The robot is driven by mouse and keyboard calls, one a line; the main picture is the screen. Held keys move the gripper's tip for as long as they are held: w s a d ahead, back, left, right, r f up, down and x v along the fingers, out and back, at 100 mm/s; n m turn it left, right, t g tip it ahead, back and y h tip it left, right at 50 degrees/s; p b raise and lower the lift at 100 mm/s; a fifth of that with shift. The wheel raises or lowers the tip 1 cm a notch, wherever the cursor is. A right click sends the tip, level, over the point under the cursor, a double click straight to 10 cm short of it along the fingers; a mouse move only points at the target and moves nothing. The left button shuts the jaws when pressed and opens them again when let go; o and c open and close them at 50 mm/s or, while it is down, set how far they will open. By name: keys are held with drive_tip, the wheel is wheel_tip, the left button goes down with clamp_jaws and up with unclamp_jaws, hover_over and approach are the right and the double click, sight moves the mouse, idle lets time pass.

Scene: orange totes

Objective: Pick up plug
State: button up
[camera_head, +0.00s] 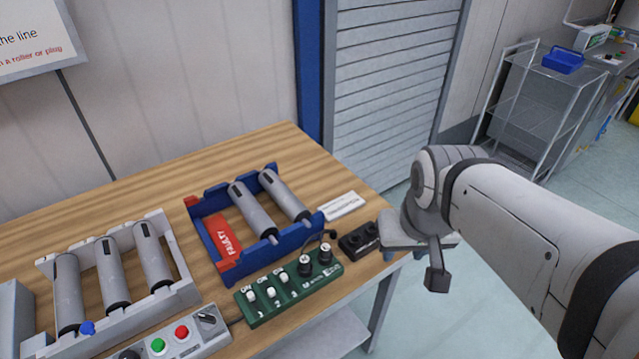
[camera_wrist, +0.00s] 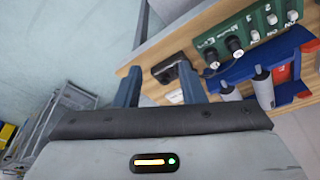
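Two black round plugs stand upright in the green board; the nearer one (camera_head: 305,265) and the farther one (camera_head: 325,254) are side by side at its right end. They also show in the wrist view as the left plug (camera_wrist: 211,56) and the right plug (camera_wrist: 235,46). A thin black cable arcs up beside them. The green board (camera_head: 272,310) lies near the table's front edge. My gripper (camera_head: 437,280) is off the table's right edge, apart from the plugs. In the wrist view my gripper (camera_wrist: 159,70) has its two fingers spread, with no held object between them.
A black two-hole block (camera_head: 358,240) sits right of the green board. A white roller rack (camera_head: 185,270) and button box (camera_head: 215,341) are at left.

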drive_tip(key=shift+o, duration=0.4)
drive_tip(key=shift+d, duration=0.2)
drive_tip(key=shift+o, duration=0.8)
drive_tip(key=shift+w, duration=0.15)
drive_tip(key=n+g, duration=0.3)
drive_tip(key=n, duration=0.6)
hover_over(326, 247)
drive_tip(key=f, duration=0.6)
drive_tip(key=shift+w+a+f+b, duration=0.15)
drive_tip(key=shift+w+f+b, duration=0.1)
drive_tip(key=shift+b, duration=0.1)
drive_tip(key=shift+f, duration=0.35)
drive_tip(key=f, duration=0.7)
drive_tip(key=shift+s+p, duration=0.25)
drive_tip(key=shift+p, duration=0.15)
